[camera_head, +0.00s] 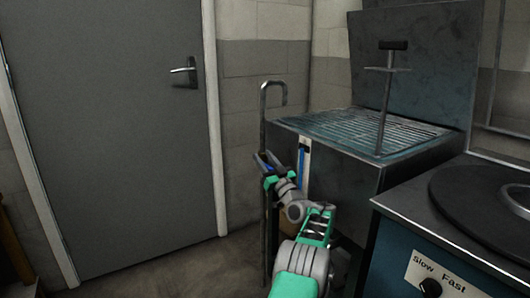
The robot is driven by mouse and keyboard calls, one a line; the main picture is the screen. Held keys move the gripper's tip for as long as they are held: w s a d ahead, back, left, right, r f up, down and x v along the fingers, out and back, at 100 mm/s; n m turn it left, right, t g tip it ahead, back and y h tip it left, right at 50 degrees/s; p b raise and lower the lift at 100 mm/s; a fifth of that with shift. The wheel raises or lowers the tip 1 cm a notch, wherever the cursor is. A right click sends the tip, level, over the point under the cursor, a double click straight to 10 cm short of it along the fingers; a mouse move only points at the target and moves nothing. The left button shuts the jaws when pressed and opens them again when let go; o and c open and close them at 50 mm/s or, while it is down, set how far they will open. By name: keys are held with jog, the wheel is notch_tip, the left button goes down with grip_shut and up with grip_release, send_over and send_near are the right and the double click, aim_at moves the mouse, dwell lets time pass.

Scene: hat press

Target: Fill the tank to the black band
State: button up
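The tank seems to be the metal box (335,190) with a ribbed top, right of the door. On its front left is a narrow white gauge strip (307,146) with a blue column reaching close to its top. A black band on the gauge is too small to make out. A T-shaped handle (393,46) on a thin rod stands upright over the ribbed top. A hooked grey pipe (264,112) rises at the tank's left. My gripper (267,156) is left of the gauge, by the pipe. Its fingers look apart; whether it touches the pipe is unclear.
A grey door (110,130) with a lever handle (184,71) fills the left. At lower right is a machine with a round dark plate (470,200) and a dial (431,287) marked Slow and Fast. Bare floor (170,270) lies before the door.

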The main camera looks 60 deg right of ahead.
jog(key=s+a+r+p, duration=0.5)
jog(key=s+a+r, duration=0.2)
jog(key=a+r, duration=0.4)
jog(key=shift+s+a+r, duration=0.3)
jog(key=shift+a+r, duration=0.1)
jog(key=shift+a, duration=0.05)
